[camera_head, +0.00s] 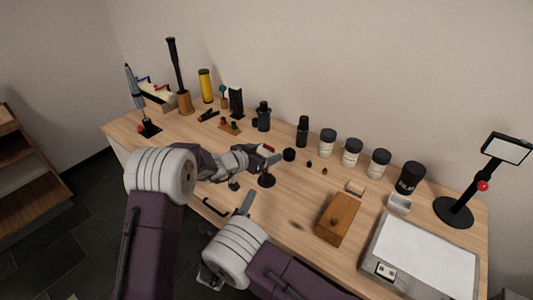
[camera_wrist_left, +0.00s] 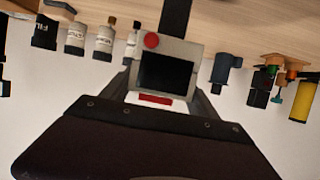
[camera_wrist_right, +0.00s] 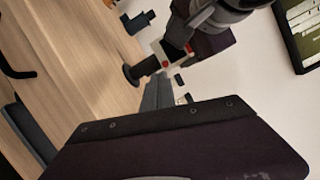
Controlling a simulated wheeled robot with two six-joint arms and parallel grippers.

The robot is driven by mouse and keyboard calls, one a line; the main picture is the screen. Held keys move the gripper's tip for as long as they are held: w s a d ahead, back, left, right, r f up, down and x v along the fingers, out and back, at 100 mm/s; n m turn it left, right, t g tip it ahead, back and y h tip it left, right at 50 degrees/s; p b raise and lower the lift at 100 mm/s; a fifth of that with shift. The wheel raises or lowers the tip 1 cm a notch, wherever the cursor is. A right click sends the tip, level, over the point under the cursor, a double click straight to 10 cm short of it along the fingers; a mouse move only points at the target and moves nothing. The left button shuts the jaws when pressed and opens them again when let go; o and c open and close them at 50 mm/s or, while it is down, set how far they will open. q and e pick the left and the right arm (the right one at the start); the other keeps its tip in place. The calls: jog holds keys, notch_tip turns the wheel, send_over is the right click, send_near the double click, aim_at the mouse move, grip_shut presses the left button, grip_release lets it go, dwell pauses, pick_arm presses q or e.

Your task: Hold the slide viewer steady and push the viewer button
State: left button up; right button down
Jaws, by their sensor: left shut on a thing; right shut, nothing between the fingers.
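The slide viewer (camera_wrist_left: 168,72) is a small grey box with a dark screen. A red button (camera_wrist_left: 151,40) shows on it in the left wrist view. My left gripper (camera_head: 260,158) is shut on the viewer, one finger along each side, and hides much of it in the head view. In the right wrist view the viewer (camera_wrist_right: 175,58) stands above a round dark base (camera_wrist_right: 131,75), with red spots on its faces. My right gripper (camera_head: 246,200) is shut and empty, in front of the viewer. Its tips (camera_wrist_right: 160,82) look close to the viewer; I cannot tell whether they touch.
Dark bottles and labelled jars (camera_head: 352,152) line the back of the table. A wooden box (camera_head: 338,218) and a light panel (camera_head: 425,255) lie to the right. A lamp-like stand (camera_head: 455,210) is at far right. Some table between viewer and wooden box is clear.

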aim_at(266, 170)
jog(key=a+y, duration=0.1)
jog(key=a+f+m+y, duration=0.1)
jog(key=y, duration=0.1)
jog(key=shift+w+a, duration=0.15)
jog(key=shift+a, duration=0.1)
jog(key=shift+w+a+r+y, duration=0.1)
jog(key=shift+a+r+y, duration=0.15)
jog(key=shift+r+y, duration=0.25)
jog(key=shift+a+r+y, duration=0.25)
jog(key=shift+r+y, duration=0.25)
jog(key=shift+d+r, duration=0.1)
jog(key=shift+r, duration=0.1)
jog(key=shift+w+d, duration=1.45)
jog(key=shift+w, duration=0.25)
jog(key=shift+w+d, duration=1.4)
jog(key=shift+w, duration=0.3)
jog(key=shift+w+d, duration=0.3)
jog(key=shift+w, duration=0.05)
jog(key=shift+w+d, duration=0.1)
jog(key=shift+s+a, duration=0.45)
jog(key=shift+s, duration=0.05)
